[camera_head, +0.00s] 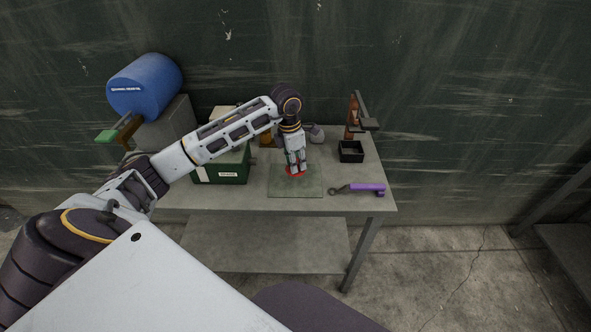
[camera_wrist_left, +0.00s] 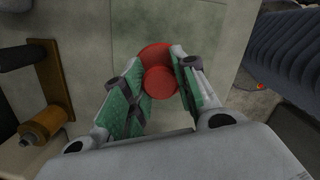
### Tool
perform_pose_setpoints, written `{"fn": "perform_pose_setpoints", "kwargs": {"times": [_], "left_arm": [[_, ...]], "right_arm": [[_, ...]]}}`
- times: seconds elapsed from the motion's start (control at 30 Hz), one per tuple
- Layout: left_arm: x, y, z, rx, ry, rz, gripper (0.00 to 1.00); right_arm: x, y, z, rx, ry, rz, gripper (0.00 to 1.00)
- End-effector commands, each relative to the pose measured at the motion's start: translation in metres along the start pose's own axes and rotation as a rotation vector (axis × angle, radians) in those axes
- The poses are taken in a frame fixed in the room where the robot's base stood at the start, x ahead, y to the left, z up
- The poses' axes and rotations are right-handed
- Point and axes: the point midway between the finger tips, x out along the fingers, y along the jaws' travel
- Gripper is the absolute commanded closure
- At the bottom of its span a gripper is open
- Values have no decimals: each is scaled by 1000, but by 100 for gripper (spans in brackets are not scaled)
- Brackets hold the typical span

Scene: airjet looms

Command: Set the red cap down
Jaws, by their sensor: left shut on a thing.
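The red cap (camera_head: 295,171) is at the tips of my left gripper (camera_head: 296,168), over the greenish mat (camera_head: 310,188) on the table. In the left wrist view the red cap (camera_wrist_left: 158,72) has a wide disc and a smaller round knob. The green-padded fingers of my left gripper (camera_wrist_left: 160,85) are on either side of the knob, shut on the cap. The cap is low, at or just above the mat; I cannot tell if it touches. My right gripper is not in view.
On the grey table (camera_head: 230,200) stand a green box (camera_head: 228,172) at left, a black tray (camera_head: 351,151) and a stand (camera_head: 353,118) at back right. A purple-handled tool (camera_head: 366,188) lies right of the mat. A blue drum (camera_head: 145,85) is at back left.

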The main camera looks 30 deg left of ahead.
Motion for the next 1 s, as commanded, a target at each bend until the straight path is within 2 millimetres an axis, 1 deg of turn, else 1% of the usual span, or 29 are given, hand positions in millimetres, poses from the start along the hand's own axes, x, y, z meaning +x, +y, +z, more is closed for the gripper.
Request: {"fn": "perform_pose_setpoints", "kwargs": {"times": [0.17, 0.5, 0.77, 1.0], "left_arm": [[4, 0, -1, 0, 1, -1, 95], [35, 0, -5, -1, 1, -1, 95], [37, 0, -5, 0, 0, 1, 95], [40, 0, -5, 0, 0, 0, 95]], "right_arm": [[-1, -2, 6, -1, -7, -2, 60], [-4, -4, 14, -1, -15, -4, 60], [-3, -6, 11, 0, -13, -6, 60], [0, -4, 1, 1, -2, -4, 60]]}}
